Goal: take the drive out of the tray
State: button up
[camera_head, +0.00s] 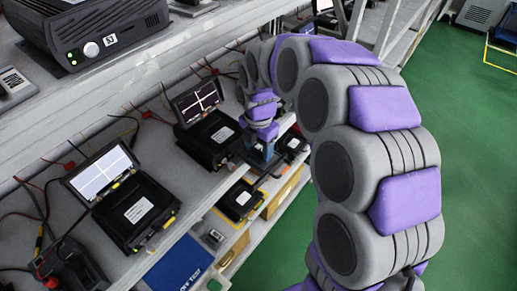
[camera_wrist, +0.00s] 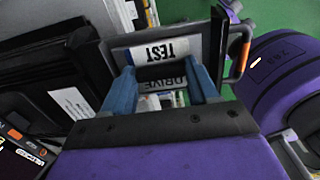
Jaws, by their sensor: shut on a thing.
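The drive, with a white label reading TEST (camera_wrist: 165,50) and DRIVE below it, lies between my fingers in the wrist view. My gripper (camera_wrist: 163,74) has two blue fingers shut on the drive's sides. A grey frame (camera_wrist: 118,46), apparently the tray, surrounds the drive's far end; an orange-tipped lever stands at its right. I cannot tell whether the drive is clear of the tray. In the head view my gripper (camera_head: 261,153) is at the front edge of the upper shelf, and the drive is too small to tell there.
Black units with tilted screens (camera_head: 101,172) stand on the upper shelf to the left, with loose cables behind. A black box (camera_head: 98,30) sits on a higher shelf. A lower shelf holds a blue mat (camera_head: 180,267) and a black unit (camera_head: 241,200). Green floor (camera_head: 460,150) is open at right.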

aim_at(258, 150)
jog(key=shift+r, duration=0.8)
jog(key=shift+r+p, duration=0.3)
jog(key=shift+r, duration=0.6)
jog(key=s+d+r+p, duration=0.1)
jog(key=s+d+r, duration=0.1)
jog(key=s+d, duration=0.2)
jog(key=s+d+r+p, duration=0.2)
jog(key=s+d, duration=0.1)
jog(key=s, duration=0.7)
jog(key=shift+d+r, duration=0.4)
